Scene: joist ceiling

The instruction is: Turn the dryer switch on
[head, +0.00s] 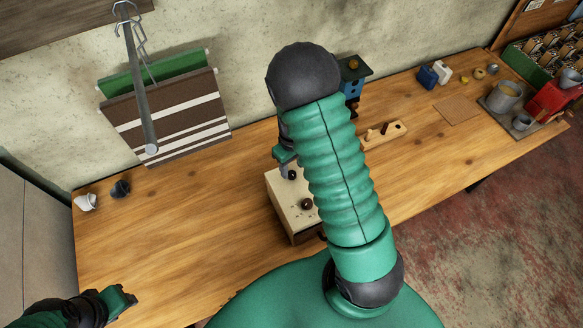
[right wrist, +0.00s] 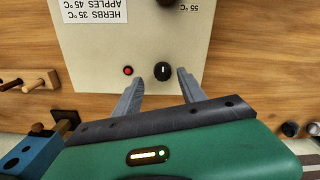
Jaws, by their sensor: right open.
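The dryer is a box with a cream top panel (head: 283,190) on the bench, partly hidden by my right arm in the head view. In the right wrist view its panel (right wrist: 105,45) carries a round black switch (right wrist: 162,71) with a white mark, and a small red button or lamp (right wrist: 128,71) beside it. Another dark knob is cut off at the top edge. My right gripper (right wrist: 161,77) is open, with its fingertips on either side of the black switch and visible gaps to it. My left gripper (head: 127,298) is at the lower left, away from the dryer; its jaw opening is unclear.
The wooden bench (head: 190,230) is clear left of the dryer. A white cup (head: 86,202) and a dark cup (head: 120,189) stand at its left end. A pegged wooden board (head: 398,130) and a blue box (head: 353,85) stand behind right. A metal bar (head: 138,80) hangs above.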

